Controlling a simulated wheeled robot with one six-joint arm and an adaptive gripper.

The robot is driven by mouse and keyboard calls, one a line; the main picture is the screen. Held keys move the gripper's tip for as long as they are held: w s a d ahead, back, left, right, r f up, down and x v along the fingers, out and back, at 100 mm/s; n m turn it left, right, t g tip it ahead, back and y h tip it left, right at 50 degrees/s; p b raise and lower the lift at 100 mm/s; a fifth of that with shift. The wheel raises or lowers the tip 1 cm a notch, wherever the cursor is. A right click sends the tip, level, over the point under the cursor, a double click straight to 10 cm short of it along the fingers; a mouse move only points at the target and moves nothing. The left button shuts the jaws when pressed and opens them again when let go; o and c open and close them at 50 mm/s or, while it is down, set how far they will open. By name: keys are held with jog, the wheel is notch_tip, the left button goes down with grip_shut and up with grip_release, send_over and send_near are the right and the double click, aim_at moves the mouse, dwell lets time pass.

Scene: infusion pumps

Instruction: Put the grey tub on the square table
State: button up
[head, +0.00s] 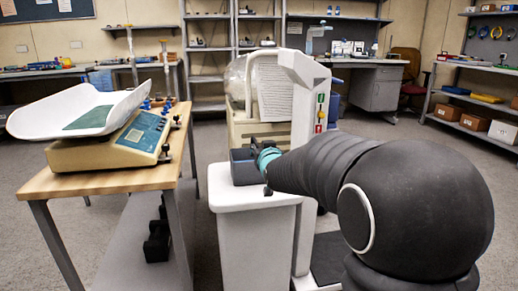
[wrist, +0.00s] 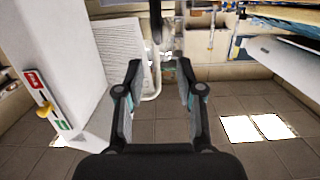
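I cannot pick out a grey tub with certainty in either view. A wooden-topped table (head: 110,180) stands at the left in the head view; I cannot tell if it is the square table. My gripper (wrist: 157,66) is open in the wrist view, with no object between its fingers. In the head view my arm reaches left over a white-topped stand (head: 255,202). A dark grey boxy shape is at its end; I cannot tell whether it is part of my wrist or a separate thing, and the fingers are not clear there.
A baby scale (head: 112,138) takes up much of the wooden tabletop. A white post (head: 307,115) with coloured labels stands close to my arm; it is at the left in the wrist view (wrist: 65,60). A clear-domed unit (head: 262,80) is behind. Shelves line the walls.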

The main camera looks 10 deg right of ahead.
jog(key=s+f+g, duration=0.1)
jog(key=s+g, duration=0.3)
jog(key=s, duration=1.2)
jog(key=shift+f, duration=0.15)
jog(key=shift+o, duration=0.3)
jog(key=s+f+g, duration=0.3)
jog(key=s+f, duration=0.1)
jog(key=s, duration=0.9)
jog(key=s+f+g, duration=0.3)
jog(key=s+f, duration=0.2)
jog(key=s, duration=0.9)
jog(key=shift+a+g, duration=0.15)
jog(key=shift+g, duration=0.15)
